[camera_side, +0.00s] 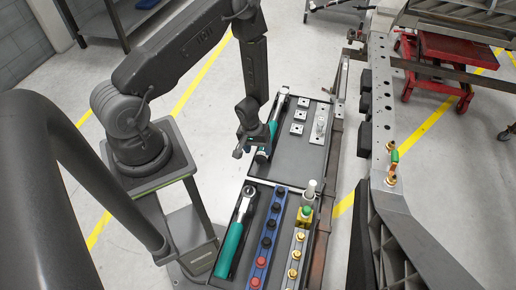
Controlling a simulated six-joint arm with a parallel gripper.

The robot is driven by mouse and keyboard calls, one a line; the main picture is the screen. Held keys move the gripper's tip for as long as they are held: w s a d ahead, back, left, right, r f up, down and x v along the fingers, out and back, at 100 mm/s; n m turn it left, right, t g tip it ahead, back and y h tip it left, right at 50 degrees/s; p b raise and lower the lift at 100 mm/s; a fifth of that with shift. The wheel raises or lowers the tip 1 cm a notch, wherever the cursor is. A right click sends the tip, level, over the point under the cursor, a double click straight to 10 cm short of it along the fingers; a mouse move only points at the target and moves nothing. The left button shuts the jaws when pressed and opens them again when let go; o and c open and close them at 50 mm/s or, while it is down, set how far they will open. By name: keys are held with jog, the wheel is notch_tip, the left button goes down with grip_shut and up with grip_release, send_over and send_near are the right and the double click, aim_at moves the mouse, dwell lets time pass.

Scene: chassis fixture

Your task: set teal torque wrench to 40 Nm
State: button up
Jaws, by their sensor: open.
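A teal-handled wrench with a ratchet head (272,125) lies on the dark rear tray, its head toward the back and its handle end under my gripper. My gripper (247,149) is open, low over the left edge of that tray at the handle's near end. I cannot tell whether its fingers touch the handle. A second teal-handled wrench (231,245) lies in the front tray, its round head toward the back. No scale or setting can be read on either wrench.
The rear tray also holds small square metal plates (298,128) and a metal bracket (320,122). The front tray holds a blue strip with dark and red knobs (268,240) and a strip of yellow-gold fittings (296,255). A metal chassis rail (382,120) stands right of the trays.

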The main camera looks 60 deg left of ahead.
aim_at(260, 155)
notch_tip(260, 155, up, 3)
jog(key=s+a+t+h, duration=0.2)
jog(key=shift+x, duration=4.95)
jog(key=shift+s, duration=0.1)
jog(key=c, duration=0.6)
jog(key=shift+g+y, duration=0.4)
jog(key=shift+c, duration=0.2)
jog(key=shift+g+y, duration=0.3)
jog(key=o, duration=0.6)
jog(key=shift+o, duration=0.2)
